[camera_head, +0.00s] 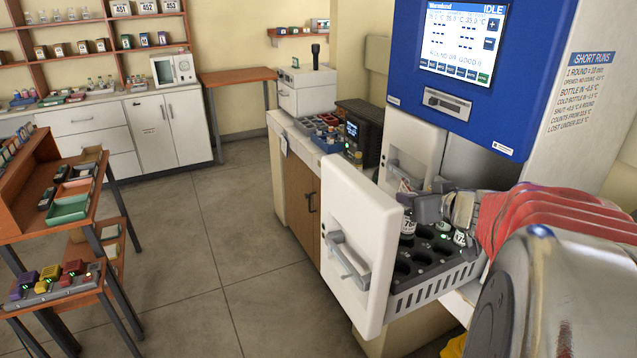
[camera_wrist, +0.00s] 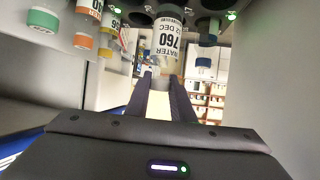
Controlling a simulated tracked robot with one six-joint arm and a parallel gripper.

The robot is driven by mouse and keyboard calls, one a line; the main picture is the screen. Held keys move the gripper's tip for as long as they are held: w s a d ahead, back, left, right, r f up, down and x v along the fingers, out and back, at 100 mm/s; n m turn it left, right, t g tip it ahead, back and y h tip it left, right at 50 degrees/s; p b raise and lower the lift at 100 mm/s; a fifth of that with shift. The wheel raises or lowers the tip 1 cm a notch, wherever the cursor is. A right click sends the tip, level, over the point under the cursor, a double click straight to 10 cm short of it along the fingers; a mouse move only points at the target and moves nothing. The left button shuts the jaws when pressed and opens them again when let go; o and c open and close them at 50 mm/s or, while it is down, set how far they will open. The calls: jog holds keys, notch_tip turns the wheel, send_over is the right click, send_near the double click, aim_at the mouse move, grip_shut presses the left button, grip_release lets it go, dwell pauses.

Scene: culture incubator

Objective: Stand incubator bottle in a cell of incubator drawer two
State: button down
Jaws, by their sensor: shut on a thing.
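The open incubator drawer (camera_head: 435,279) has a white front and a dark tray of round cells, several of them empty. My gripper (camera_head: 412,209) is above its left far part, shut on a white-labelled bottle (camera_head: 408,226). Another bottle (camera_head: 459,238) stands in the drawer's right part. The drawer's number is not readable.
A second white drawer front (camera_head: 411,155) is behind the open one, under the blue incubator panel (camera_head: 460,65). A side counter (camera_head: 290,125) stands beyond.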

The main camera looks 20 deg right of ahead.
jog(key=shift+f, duration=0.6)
jog(key=shift+f, duration=1.9)
jog(key=shift+f, duration=0.1)
jog(key=c, duration=1.5)
grip_release()
jog(key=shift+c, duration=0.2)
